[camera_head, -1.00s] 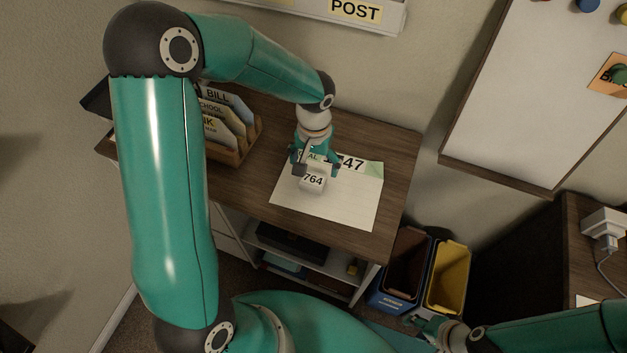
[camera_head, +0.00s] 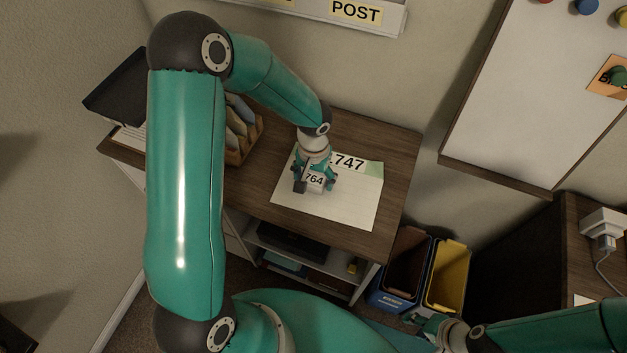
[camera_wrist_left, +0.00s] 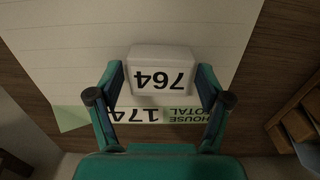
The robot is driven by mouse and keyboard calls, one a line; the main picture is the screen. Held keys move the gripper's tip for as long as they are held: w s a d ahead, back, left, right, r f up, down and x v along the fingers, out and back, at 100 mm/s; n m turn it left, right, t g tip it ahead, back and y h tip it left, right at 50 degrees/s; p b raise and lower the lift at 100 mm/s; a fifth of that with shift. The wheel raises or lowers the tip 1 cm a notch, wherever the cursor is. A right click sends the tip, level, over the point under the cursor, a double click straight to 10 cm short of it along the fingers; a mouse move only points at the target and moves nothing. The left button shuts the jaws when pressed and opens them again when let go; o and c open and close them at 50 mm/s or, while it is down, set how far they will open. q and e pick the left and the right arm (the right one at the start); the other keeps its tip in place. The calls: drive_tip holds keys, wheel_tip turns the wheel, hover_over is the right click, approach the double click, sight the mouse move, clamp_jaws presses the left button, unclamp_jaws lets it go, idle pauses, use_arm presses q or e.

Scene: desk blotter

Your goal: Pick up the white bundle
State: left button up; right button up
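The white bundle (camera_head: 315,181), a small white block marked 764, sits on the white sheet (camera_head: 350,207) on the desk. It also shows in the left wrist view (camera_wrist_left: 160,76), with its number upside down. My left gripper (camera_head: 315,186) is down at the bundle, with one finger on each side of it. In the left wrist view the fingers (camera_wrist_left: 161,82) are spread about as wide as the bundle; I cannot tell whether they touch it. My right gripper (camera_head: 437,330) is low at the right, far from the desk, and its fingers are unclear.
A wooden sorter (camera_head: 244,140) with folders stands left of the sheet, partly behind my left arm. A dark tray (camera_head: 115,88) is at the desk's far left. Blue (camera_head: 392,300) and yellow (camera_head: 450,275) bins stand on the floor right of the desk.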

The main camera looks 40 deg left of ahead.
use_arm(q)
drive_tip(key=c, duration=0.6)
drive_tip(key=shift+r, duration=0.1)
